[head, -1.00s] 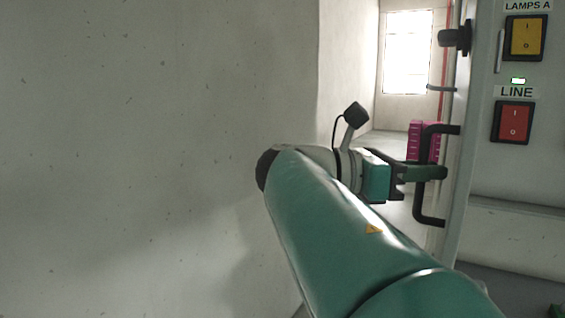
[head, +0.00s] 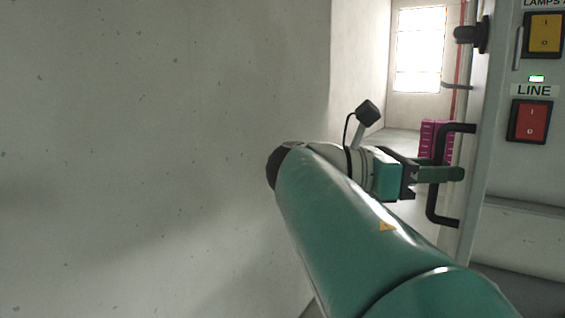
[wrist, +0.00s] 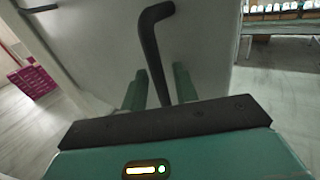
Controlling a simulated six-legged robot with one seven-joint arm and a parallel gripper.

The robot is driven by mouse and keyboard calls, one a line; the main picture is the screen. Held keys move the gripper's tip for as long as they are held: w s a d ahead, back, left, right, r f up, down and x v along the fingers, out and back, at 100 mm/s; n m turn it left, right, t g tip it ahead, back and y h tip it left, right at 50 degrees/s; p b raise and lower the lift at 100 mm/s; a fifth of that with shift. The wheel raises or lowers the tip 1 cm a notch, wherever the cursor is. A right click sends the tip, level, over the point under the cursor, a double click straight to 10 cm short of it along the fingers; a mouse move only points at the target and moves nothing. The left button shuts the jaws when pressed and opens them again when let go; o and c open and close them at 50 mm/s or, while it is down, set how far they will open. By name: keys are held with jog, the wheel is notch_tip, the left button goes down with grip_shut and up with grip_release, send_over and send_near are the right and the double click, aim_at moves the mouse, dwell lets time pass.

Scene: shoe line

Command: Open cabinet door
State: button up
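The cabinet door's black bar handle (head: 432,203) stands upright at the right in the head view, on a pale panel seen almost edge-on. My gripper (head: 440,171), with green fingers, reaches it from the left at about mid-height. In the wrist view the handle (wrist: 153,55) runs down between the two fingers of my gripper (wrist: 158,88), one on each side. Narrow gaps show beside the bar, so the fingers look open around it. The handle's lower end is hidden by the gripper body. The door panel (wrist: 95,45) shows behind the handle; no opening is clearly visible.
A red LINE switch (head: 530,121) and a yellow switch (head: 544,34) sit on the cabinet right of the handle. A pale wall (head: 150,150) fills the left. Magenta boxes (wrist: 33,81) stand on the floor behind. A shelf table (wrist: 280,22) is at the wrist view's upper right.

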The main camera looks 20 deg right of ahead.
jog(key=v, duration=1.3)
jog(key=shift+a, duration=0.25)
